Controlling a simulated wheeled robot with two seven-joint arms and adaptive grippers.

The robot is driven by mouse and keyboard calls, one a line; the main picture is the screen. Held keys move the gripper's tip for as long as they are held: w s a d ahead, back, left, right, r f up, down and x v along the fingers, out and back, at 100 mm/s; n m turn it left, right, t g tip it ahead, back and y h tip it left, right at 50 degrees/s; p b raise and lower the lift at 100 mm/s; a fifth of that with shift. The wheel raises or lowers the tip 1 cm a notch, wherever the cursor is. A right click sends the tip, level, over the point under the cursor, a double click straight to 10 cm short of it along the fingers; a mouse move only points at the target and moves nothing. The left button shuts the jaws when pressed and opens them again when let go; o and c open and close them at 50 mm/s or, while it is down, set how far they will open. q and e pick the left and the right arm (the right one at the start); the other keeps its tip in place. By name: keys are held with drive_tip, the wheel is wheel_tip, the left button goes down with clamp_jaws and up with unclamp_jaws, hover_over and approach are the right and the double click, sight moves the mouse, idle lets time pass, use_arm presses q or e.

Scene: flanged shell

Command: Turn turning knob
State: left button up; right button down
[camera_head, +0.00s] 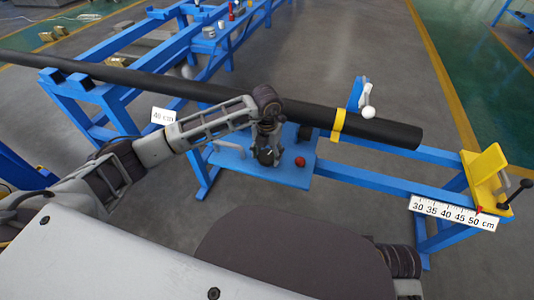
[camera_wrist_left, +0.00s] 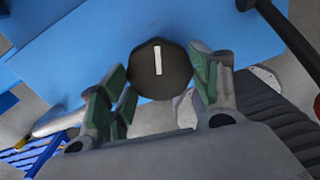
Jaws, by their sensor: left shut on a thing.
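The turning knob (camera_wrist_left: 160,85) is a dark, many-sided knob with a white pointer line, on the blue panel (camera_wrist_left: 85,40). In the left wrist view it lies between the green-padded fingers of my left gripper (camera_wrist_left: 158,62), and the white line stands nearly upright in the picture. My left gripper (camera_head: 266,152) is shut on the knob from above. In the head view the gripper mostly hides the knob on the blue panel (camera_head: 240,165). My right gripper is not in view.
A red button (camera_head: 300,161) and a grey handle (camera_head: 228,149) flank the gripper on the panel. A long black pipe (camera_head: 380,131) runs behind it through a yellow band (camera_head: 338,125). A yellow stop (camera_head: 485,168) and ruler (camera_head: 452,213) stand at right.

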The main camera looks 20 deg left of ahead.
use_arm(q)
drive_tip(key=shift+m, duration=0.5)
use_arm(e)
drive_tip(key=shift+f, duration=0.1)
use_arm(q)
drive_tip(key=shift+a+m, duration=0.1)
drive_tip(key=shift+m, duration=1.3)
drive_tip(key=m, duration=0.3)
drive_tip(key=shift+b, duration=0.35)
drive_tip(key=m, duration=0.3)
drive_tip(key=shift+w+b, duration=0.1)
drive_tip(key=shift+b, duration=0.2)
drive_tip(key=shift+m, duration=1.5)
drive_tip(key=shift+m+b, duration=0.35)
drive_tip(key=shift+m, duration=0.15)
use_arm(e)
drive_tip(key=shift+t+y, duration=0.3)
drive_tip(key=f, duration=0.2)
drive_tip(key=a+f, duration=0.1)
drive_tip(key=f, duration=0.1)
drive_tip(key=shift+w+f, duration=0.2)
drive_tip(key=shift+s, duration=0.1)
